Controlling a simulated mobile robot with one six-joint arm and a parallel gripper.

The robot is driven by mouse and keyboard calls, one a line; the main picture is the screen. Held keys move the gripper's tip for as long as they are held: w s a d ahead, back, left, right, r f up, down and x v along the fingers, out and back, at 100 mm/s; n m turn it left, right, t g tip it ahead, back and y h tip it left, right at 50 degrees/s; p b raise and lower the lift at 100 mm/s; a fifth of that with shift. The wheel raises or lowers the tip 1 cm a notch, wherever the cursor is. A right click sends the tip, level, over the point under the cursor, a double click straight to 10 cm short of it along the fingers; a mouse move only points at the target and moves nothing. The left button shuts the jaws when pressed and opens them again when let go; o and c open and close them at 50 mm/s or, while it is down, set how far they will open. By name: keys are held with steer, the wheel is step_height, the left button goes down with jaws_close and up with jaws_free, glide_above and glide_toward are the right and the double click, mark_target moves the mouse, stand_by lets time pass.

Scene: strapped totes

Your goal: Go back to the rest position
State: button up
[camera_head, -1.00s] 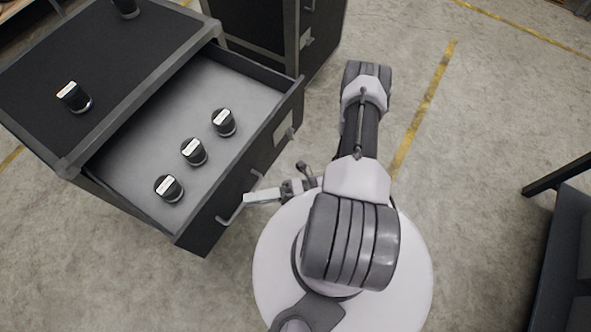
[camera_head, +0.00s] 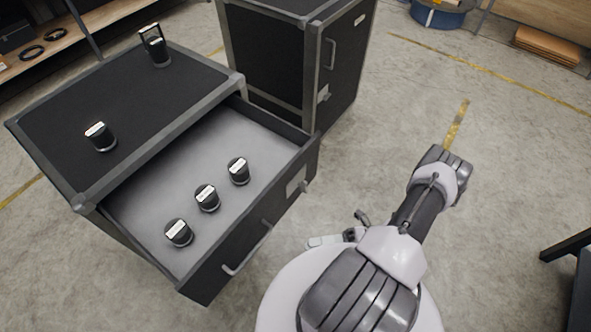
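My gripper (camera_head: 318,242) shows only in part, pale and small, to the right of the open drawer's handle (camera_head: 247,252) and apart from it. The rest of it is hidden behind my arm. I cannot tell whether it is open or shut, and I see nothing held in it. My arm is folded over my round base at the lower right. The drawer (camera_head: 215,135) is pulled out of a black case (camera_head: 105,88) with grey edges. Several dark canisters with white labels are in view; one (camera_head: 238,171) stands in the drawer.
Two more canisters stand on the case top, one at its front (camera_head: 101,137) and one at its back (camera_head: 154,46). A second black case (camera_head: 275,65) stands behind. A dark table (camera_head: 570,248) is at the right edge. Open floor lies between.

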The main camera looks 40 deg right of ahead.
steer(key=w+r+n+g+h, duration=0.4)
steer(key=r+n+g, duration=0.2)
steer(key=r+n, duration=0.35)
steer(key=w+r+n+g+h, duration=0.4)
steer(key=w+r+n+g, duration=0.1)
steer(key=r+n, duration=0.5)
steer(key=s+a+r+n+t+h, duration=0.2)
steer(key=a+r+n+t+h, duration=0.1)
steer(key=a+r+n, duration=0.4)
steer(key=s+a+r+n+t+h, duration=0.2)
steer(key=a+r+n+t+h, duration=0.2)
steer(key=a+r+n, duration=0.4)
step_height(320, 180, up, 4)
steer(key=shift+s+a+r+n+t, duration=0.15)
steer(key=shift+s+r+n+t, duration=0.15)
steer(key=shift+n, duration=0.35)
steer(key=shift+f, duration=0.15)
